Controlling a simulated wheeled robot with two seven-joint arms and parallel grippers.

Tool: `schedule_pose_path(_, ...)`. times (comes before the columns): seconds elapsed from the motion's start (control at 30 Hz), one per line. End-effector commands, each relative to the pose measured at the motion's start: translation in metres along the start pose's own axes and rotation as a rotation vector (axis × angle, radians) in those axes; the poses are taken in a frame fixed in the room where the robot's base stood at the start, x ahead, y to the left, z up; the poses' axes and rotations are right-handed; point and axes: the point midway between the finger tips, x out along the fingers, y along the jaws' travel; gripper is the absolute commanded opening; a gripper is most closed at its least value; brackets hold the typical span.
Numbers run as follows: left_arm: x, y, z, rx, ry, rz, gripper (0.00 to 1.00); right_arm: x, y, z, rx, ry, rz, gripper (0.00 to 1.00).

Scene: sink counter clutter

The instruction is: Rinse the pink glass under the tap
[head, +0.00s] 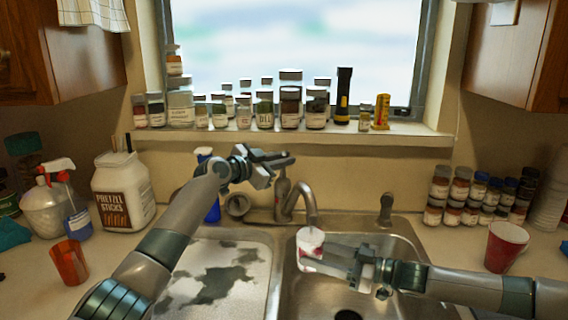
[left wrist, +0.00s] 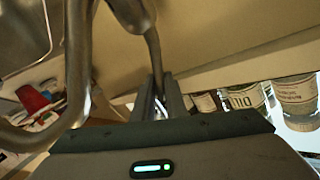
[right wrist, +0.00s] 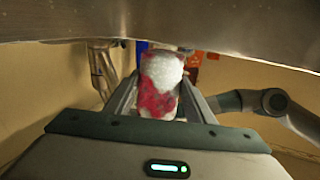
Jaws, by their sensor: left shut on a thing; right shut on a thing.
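The pink glass (head: 311,243) is directly below the tip of the curved metal tap (head: 302,193), over the right basin. In the right wrist view the glass (right wrist: 158,95) shows white, frothy-looking patches over pink-red. My right gripper (head: 322,256) is shut around its sides. My left gripper (head: 284,162) is at the top of the tap's lever (head: 282,184). In the left wrist view the lever (left wrist: 154,52) runs down between the closed left fingers (left wrist: 160,100). I cannot make out a water stream clearly.
The sink's left basin (head: 262,278) holds a grey-patched white surface. An orange cup (head: 70,262) and a pretzel jar (head: 123,190) stand left. A red cup (head: 505,247) and several spice jars (head: 461,190) stand right. Jars and a flashlight (head: 343,96) line the sill.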

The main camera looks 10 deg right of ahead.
Motion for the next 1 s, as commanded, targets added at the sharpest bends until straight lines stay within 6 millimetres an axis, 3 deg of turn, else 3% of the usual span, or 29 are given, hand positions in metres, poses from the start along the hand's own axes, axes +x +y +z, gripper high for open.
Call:
schedule_pose_path(0.3,0.001,-0.0011,-0.0011,-0.016,-0.011,0.007,0.0,0.0001,0.0,-0.0007,0.0,0.001,0.0,0.18)
schedule_pose_path(0.33,0.001,-0.0012,-0.0011,-0.016,-0.011,0.007,0.14,0.0001,0.0,-0.0007,0.0,0.001,0.0,0.18)
schedule_pose_path(0.4,0.001,-0.0012,-0.001,-0.016,-0.011,0.007,0.31,0.0001,0.0,-0.0007,0.0,0.001,0.0,0.18)
schedule_pose_path(1.0,-0.0087,-0.0023,0.0003,-0.015,-0.011,0.007,0.31,0.0001,0.0,-0.0007,0.0,0.001,0.0,0.18)
